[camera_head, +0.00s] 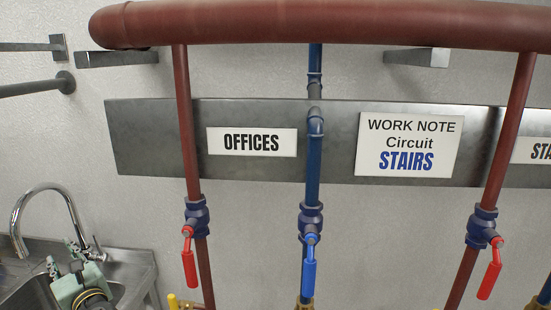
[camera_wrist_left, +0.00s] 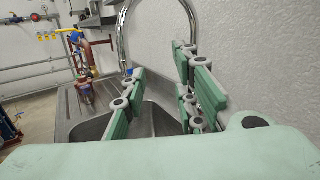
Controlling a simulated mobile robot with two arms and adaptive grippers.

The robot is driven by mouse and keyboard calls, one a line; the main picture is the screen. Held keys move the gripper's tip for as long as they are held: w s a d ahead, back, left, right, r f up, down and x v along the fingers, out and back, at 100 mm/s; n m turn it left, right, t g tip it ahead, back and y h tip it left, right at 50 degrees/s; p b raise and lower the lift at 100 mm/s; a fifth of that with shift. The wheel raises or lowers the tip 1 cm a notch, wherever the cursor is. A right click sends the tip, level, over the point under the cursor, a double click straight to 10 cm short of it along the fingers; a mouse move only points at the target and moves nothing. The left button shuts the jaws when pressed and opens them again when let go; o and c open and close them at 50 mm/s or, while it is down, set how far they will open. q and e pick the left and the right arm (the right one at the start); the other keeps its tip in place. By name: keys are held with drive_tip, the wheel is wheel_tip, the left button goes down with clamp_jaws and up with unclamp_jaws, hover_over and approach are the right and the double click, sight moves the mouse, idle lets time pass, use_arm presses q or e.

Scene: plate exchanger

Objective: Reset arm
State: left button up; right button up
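My left gripper (camera_head: 63,258) is low at the left in the head view, in front of the steel sink (camera_head: 125,262). In the left wrist view its two green-padded fingers (camera_wrist_left: 160,70) stand apart with nothing between them. The sink basin (camera_wrist_left: 155,122) and the chrome faucet (camera_wrist_left: 122,35) show behind and between the fingers. I cannot tell whether the gripper touches the sink. My right gripper is in neither view.
A chrome faucet (camera_head: 42,192) arches close behind my left gripper. A thick red pipe (camera_head: 320,22) crosses the top. Red-handled valves (camera_head: 189,268) (camera_head: 489,275) flank a blue-handled valve (camera_head: 309,278). An OFFICES sign (camera_head: 252,142) and a STAIRS work note (camera_head: 408,145) are on the plate.

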use_arm(q)
drive_tip(key=s+d+f+n+g+h, duration=0.2)
drive_tip(key=s+d+f+n+h, duration=0.2)
drive_tip(key=s+d+f+n, duration=0.45)
drive_tip(key=s+d+f+n+g+h, duration=0.2)
drive_tip(key=s+d+f+n+h, duration=0.25)
drive_tip(key=f, duration=0.75)
drive_tip(key=s+d+f+n+g+h, duration=0.25)
drive_tip(key=s+d+n, duration=0.25)
drive_tip(key=s+d, duration=0.45)
drive_tip(key=s+d+f+n+g+h, duration=0.2)
drive_tip(key=s+d+n+h, duration=0.4)
drive_tip(key=s, duration=0.6)
wheel_tip(320, 180, down, 29)
drive_tip(key=d+m+y+b, duration=0.1)
drive_tip(key=y+b, duration=0.1)
drive_tip(key=b, duration=0.2)
drive_tip(key=s+a+f+g+b, duration=0.1)
drive_tip(key=s+f+b, duration=0.1)
drive_tip(key=s+f, duration=0.7)
drive_tip(key=s+a+f+g+b, duration=0.1)
drive_tip(key=s+a+f+b, duration=0.1)
drive_tip(key=s+f, duration=0.6)
wheel_tip(320, 180, down, 6)
drive_tip(key=shift+s+r+m+b, duration=0.25)
drive_tip(key=shift+s+m+b, duration=0.05)
drive_tip(key=shift+s+b, duration=0.1)
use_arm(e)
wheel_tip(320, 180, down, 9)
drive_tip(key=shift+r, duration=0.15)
